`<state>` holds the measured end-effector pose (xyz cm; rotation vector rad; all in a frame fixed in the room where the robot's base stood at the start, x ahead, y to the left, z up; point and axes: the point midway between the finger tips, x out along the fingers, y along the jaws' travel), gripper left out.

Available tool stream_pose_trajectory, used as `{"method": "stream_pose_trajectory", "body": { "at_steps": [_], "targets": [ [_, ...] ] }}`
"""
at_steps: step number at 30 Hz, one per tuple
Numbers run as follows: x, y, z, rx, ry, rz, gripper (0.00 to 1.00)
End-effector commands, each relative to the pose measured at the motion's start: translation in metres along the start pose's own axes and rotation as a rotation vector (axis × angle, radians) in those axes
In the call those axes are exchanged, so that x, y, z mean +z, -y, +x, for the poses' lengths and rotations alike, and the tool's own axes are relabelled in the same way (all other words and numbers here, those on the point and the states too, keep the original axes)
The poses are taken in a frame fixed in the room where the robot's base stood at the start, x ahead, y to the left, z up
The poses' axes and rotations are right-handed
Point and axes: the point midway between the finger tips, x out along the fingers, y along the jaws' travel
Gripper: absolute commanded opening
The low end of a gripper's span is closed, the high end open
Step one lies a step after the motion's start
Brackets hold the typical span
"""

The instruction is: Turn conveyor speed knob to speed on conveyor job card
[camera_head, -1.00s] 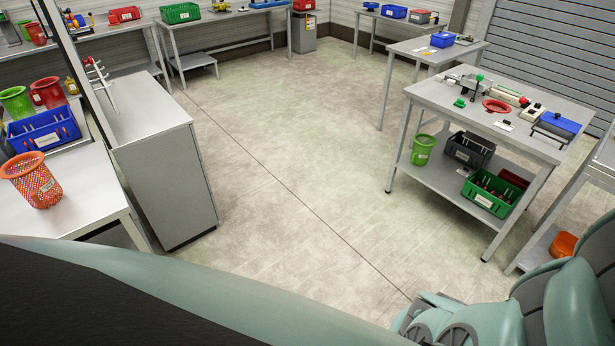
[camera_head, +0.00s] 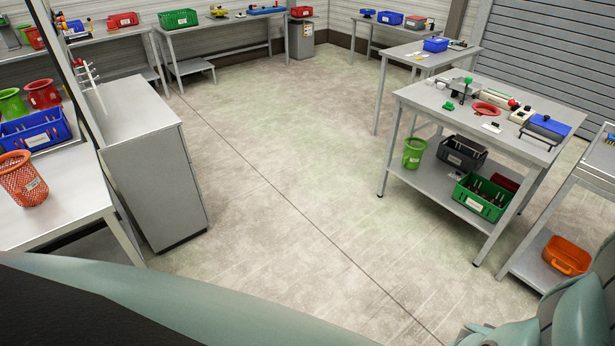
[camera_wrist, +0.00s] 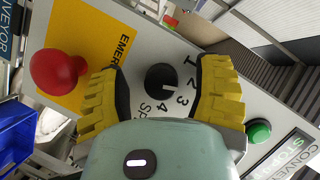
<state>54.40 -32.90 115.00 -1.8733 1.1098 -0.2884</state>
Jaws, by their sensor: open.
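The black speed knob (camera_wrist: 160,79) is on a grey control panel (camera_wrist: 214,44) in the wrist view. My gripper and the knob are outside the head view.
A red button (camera_wrist: 57,76) on a yellow plate is left of the fingers. A green button (camera_wrist: 258,132) is to the right. In the head view, a grey workbench (camera_head: 455,104) with tools and bins stands at the right, and open floor (camera_head: 270,160) lies mid-room.

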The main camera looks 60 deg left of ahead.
Motion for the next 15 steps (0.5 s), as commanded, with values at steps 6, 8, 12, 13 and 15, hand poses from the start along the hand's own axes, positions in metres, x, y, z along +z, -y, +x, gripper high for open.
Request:
{"method": "stream_pose_trajectory", "body": {
  "at_steps": [6,8,12,13,15],
  "targets": [
    [-0.0005,-0.0003,-0.0002,0.001,-0.001,0.000,0.58],
    [-0.0005,-0.0003,-0.0002,0.001,-0.001,0.000,0.52],
    [-0.0004,-0.0001,-0.0002,0.000,-0.001,0.000,0.38],
    [-0.0004,-0.0001,-0.0002,0.000,-0.001,0.000,0.35],
    [-0.0002,-0.0001,-0.0003,0.000,-0.001,0.000,0.28]
  ]
}}
